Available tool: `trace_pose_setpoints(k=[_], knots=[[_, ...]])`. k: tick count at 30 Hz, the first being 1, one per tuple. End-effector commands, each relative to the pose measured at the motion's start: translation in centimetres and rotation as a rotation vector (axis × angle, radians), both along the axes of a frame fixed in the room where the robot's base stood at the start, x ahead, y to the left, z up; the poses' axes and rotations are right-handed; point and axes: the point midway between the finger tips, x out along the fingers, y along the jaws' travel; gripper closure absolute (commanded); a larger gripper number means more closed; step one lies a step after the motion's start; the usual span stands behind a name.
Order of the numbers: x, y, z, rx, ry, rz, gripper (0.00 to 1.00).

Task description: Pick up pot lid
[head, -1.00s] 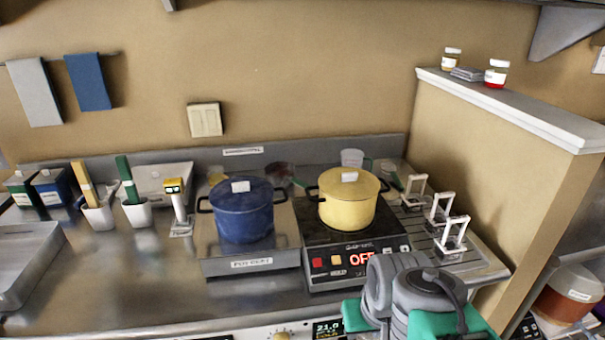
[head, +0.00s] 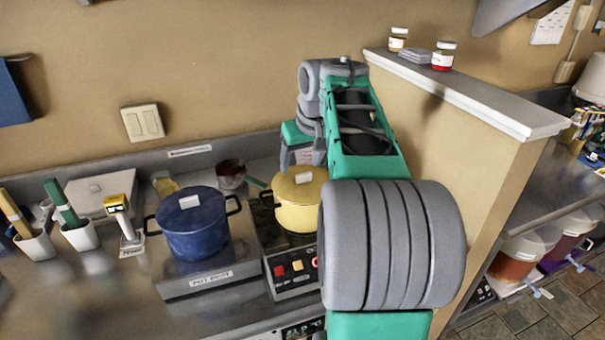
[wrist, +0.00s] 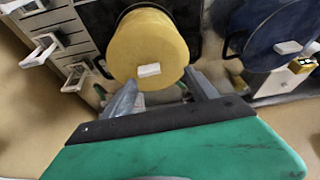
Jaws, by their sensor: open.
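A yellow pot (head: 292,218) with a yellow lid (head: 285,187) and a pale block-shaped knob stands on the hot plate in the head view. My arm hides its right side. In the wrist view the yellow lid (wrist: 150,40) fills the upper middle, its knob (wrist: 148,70) toward me. My gripper (wrist: 163,92) is open and empty, with its fingers apart on either side below the knob in that view. In the head view my gripper (head: 303,157) is just above and behind the lid. A blue pot (head: 197,235) with a blue lid (head: 190,199) stands to the left.
The blue pot stands on a labelled metal stand (head: 205,280) left of the hot plate (head: 288,272). A tan partition wall (head: 460,160) rises at the right. Bare counter lies at front left.

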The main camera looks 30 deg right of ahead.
Motion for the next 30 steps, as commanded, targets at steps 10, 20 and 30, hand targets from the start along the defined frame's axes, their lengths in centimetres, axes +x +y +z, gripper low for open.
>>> trace_pose_setpoints(k=[10,20,30], knots=[[1.5,-2.9,-2.4,-0.008,-0.003,-0.015,0.33],[2.9,-3.3,-6.4,-0.011,-0.006,-0.016,0.33],[2.9,-3.3,-6.4,-0.011,-0.007,-0.016,0.48]])
